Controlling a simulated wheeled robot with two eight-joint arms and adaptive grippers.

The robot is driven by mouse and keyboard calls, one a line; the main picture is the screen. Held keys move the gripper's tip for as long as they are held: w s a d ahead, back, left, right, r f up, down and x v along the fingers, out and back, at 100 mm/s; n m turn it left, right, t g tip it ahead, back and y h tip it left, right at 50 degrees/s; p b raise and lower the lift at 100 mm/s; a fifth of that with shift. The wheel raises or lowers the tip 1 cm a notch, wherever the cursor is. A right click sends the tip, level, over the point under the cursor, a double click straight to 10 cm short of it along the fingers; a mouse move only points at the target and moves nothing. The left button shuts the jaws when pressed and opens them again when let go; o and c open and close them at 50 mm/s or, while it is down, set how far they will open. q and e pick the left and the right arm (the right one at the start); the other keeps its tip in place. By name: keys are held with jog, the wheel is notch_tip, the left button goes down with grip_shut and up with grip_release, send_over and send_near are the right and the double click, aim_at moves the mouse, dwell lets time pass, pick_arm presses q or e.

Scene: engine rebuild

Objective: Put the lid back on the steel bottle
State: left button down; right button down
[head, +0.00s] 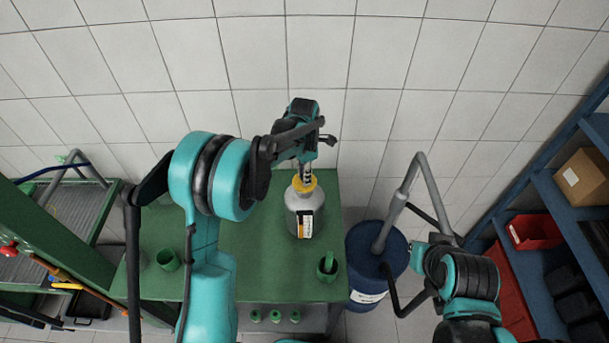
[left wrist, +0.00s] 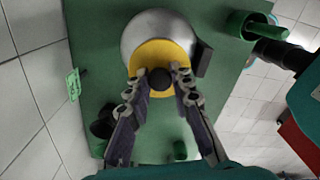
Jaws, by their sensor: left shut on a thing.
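The steel bottle (head: 304,210) stands upright on the green table, a pale metal body with a dark and orange label. It also shows in the left wrist view (left wrist: 157,25). A yellow disc with a black knob (left wrist: 160,79), which looks like the lid, is over the bottle's top; its yellow edge shows in the head view (head: 304,185). My left gripper (left wrist: 156,80) comes down from above, its fingers shut on either side of the black knob. I cannot tell whether the lid touches the neck. My right arm is at the lower right; its gripper is out of view.
The green table (head: 250,260) has free room left of the bottle. A green cup (head: 168,260) stands at its left and a green mortar (head: 327,270) at its right. A blue drum (head: 366,250) stands beside the table. Blue shelving (head: 560,220) is far right.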

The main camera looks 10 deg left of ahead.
pick_arm(q)
jog(key=c, duration=0.8)
grip_release()
jog(key=shift+o, duration=0.2)
jog(key=shift+r+p, duration=1.85)
jog(key=shift+r, duration=1.65)
jog(key=shift+c, duration=0.4)
grip_shut()
jog(key=shift+f, duration=0.2)
